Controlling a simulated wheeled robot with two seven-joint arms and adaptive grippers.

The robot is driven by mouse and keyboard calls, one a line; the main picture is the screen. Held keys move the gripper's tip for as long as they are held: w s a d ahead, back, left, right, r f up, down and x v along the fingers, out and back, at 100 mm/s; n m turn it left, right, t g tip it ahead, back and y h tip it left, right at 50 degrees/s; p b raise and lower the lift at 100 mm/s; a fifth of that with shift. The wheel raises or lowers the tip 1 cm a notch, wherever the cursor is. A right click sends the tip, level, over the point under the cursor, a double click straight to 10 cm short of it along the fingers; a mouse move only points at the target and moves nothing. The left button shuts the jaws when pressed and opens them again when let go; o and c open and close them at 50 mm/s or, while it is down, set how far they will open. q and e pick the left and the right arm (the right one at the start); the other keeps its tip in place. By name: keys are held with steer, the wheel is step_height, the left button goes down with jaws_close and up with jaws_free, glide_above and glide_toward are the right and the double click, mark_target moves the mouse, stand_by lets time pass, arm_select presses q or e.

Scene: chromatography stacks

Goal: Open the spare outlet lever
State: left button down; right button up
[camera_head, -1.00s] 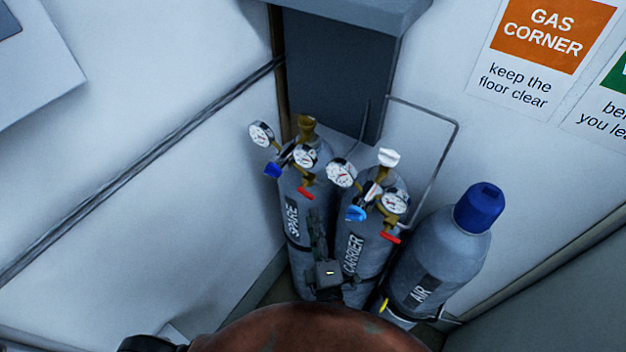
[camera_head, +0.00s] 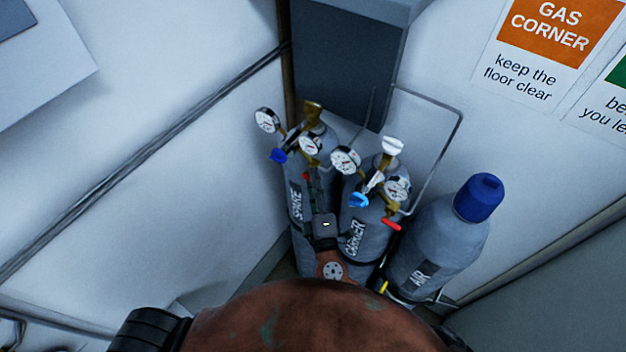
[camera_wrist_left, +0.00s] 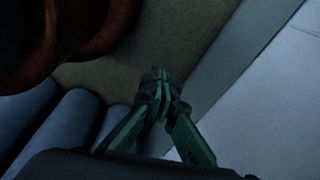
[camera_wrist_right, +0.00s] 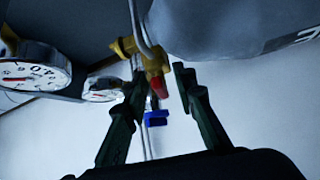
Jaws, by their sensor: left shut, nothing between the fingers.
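The spare cylinder (camera_head: 298,243), labelled SPARE, stands at the left of three grey cylinders in the corner. Its red outlet lever (camera_head: 306,177) shows only in part behind my right gripper (camera_head: 312,182). In the right wrist view the red lever (camera_wrist_right: 158,87) appears between the spread fingers of that gripper (camera_wrist_right: 160,82), below a brass fitting (camera_wrist_right: 150,62). The right gripper is open; I cannot tell whether a finger touches the lever. My left gripper (camera_wrist_left: 157,82) is shut and empty, low above the floor, in the left wrist view.
The carrier cylinder (camera_head: 368,230) stands close on the right, with its own gauges and red lever (camera_head: 390,223). The air cylinder (camera_head: 440,242) with a blue cap is further right. Spare gauges (camera_head: 267,120) and a blue knob (camera_head: 278,155) crowd the lever. A bent pipe (camera_head: 447,150) runs behind.

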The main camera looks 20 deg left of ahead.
steer(key=shift+s, duration=0.1)
jaws_close()
arm_select(q)
steer(key=shift+s+f, duration=0.1)
steer(key=shift+s, duration=1.05)
arm_select(e)
steer(key=shift+r+p, duration=0.2)
steer(key=shift+p, duration=0.25)
steer(key=n+g+p, duration=0.1)
steer(key=p, duration=0.3)
steer(key=shift+r+p, duration=0.3)
steer(key=shift+r, duration=0.05)
steer(key=shift+f+n+g+p, duration=0.1)
steer(key=shift+n+g+p, duration=0.3)
steer(key=shift+n+p, duration=0.15)
arm_select(q)
step_height(320, 180, up, 7)
steer(key=w, duration=0.1)
steer(key=shift+f, duration=0.15)
arm_select(e)
steer(key=shift+f, duration=0.1)
